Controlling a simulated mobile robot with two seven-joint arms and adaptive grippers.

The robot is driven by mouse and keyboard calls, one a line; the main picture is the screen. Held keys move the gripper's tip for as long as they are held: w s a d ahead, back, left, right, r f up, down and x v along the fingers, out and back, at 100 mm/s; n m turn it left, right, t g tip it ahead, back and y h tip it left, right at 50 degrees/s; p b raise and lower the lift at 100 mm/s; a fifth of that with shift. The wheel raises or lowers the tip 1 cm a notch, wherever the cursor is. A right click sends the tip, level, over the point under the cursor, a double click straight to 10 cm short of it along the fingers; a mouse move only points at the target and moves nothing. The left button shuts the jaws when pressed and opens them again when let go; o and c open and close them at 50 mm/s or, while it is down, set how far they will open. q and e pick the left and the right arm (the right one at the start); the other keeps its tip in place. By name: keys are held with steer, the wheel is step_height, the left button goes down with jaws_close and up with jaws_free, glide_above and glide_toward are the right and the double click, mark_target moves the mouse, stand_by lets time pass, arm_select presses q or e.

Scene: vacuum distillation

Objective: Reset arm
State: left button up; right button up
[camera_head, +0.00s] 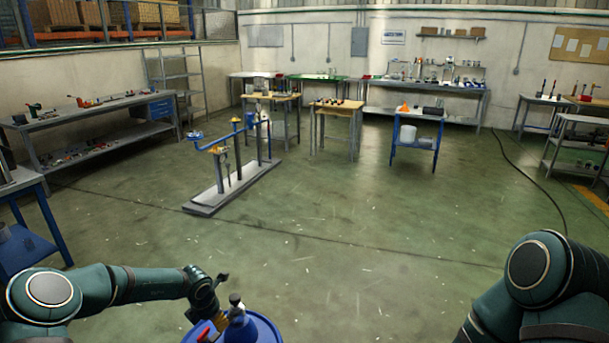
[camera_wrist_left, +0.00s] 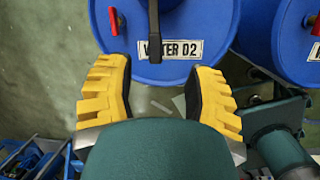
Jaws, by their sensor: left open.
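My left arm comes in from the lower left in the head view. Its gripper (camera_head: 219,308) is above and beside a blue barrel (camera_head: 264,328), and its yellow fingers are partly hidden there. In the left wrist view my left gripper (camera_wrist_left: 158,75) is open, with its two yellow fingers wide apart and nothing between them. The blue barrel, labelled "WATER 02", also shows beyond the fingertips (camera_wrist_left: 200,20), with a red lever (camera_wrist_left: 114,20) and a black bar (camera_wrist_left: 153,30). My right arm shows at the lower right of the head view; its gripper is out of frame.
A second blue barrel (camera_wrist_left: 285,40) stands close by at the right in the left wrist view. A blue-legged table (camera_head: 40,250) is at the left. A grey stand with blue arms (camera_head: 235,182) stands mid-floor. Benches line the walls. The green floor ahead is largely clear.

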arm_select(q)
steer(key=s+d+f+m+t, duration=0.2)
steer(key=s+d+f+m, duration=0.1)
steer(key=s+d+m, duration=1.1)
steer(key=s+d+m+g+h, duration=0.1)
steer(key=s+d+m+h, duration=0.1)
steer(key=s+m, duration=0.4)
steer(key=s+d+m+g+h, duration=0.1)
steer(key=s+d+m+h, duration=0.1)
steer(key=s+d+m, duration=0.2)
steer(key=s+m, duration=0.3)
steer(key=shift+s+m+g, duration=0.3)
steer(key=shift+m+g, duration=0.1)
steer(key=shift+d, duration=0.1)
